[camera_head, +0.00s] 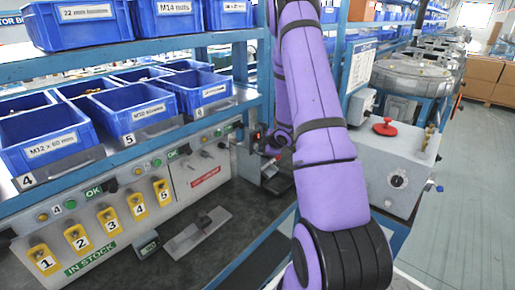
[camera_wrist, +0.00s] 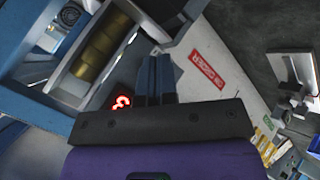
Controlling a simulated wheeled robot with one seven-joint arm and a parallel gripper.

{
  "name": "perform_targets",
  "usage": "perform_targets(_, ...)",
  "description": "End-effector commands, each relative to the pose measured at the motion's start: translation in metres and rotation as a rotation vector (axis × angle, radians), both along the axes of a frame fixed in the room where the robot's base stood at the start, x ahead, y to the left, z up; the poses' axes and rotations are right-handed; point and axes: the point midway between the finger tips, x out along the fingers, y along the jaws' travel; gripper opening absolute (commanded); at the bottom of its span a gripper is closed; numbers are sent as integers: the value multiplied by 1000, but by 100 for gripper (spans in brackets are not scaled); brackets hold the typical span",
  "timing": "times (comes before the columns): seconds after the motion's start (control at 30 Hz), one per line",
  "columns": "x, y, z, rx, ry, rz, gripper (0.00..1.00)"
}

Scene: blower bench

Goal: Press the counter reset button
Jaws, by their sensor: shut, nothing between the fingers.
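A red lit digit display (camera_wrist: 121,102), which looks like the counter, shows in the wrist view just left of my fingers. My gripper (camera_wrist: 154,60) is shut and empty, its fingers side by side and pointing towards a grey machine housing. In the head view the end of my arm is at the back of the bench, beside a grey box (camera_head: 243,160), and is partly hidden by my purple arm. I cannot make out the reset button in either view; my fingers and gripper body cover part of the area. I cannot tell whether the fingertips touch anything.
Blue bins (camera_head: 140,105) fill the shelves at the left. A panel with numbered yellow tags (camera_head: 109,221) stands below them. A grey control box with a red knob (camera_head: 385,127) stands right of my arm.

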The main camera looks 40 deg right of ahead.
Motion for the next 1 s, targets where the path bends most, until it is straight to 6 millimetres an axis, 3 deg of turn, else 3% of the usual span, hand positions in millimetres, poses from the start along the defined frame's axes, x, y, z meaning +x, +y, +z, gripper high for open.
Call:
perform_targets(0.67, 4, 0, 0, 0, 0, 0, 0)
perform_targets(1.0, -9, -1, 0, 0, 0, 0, 0)
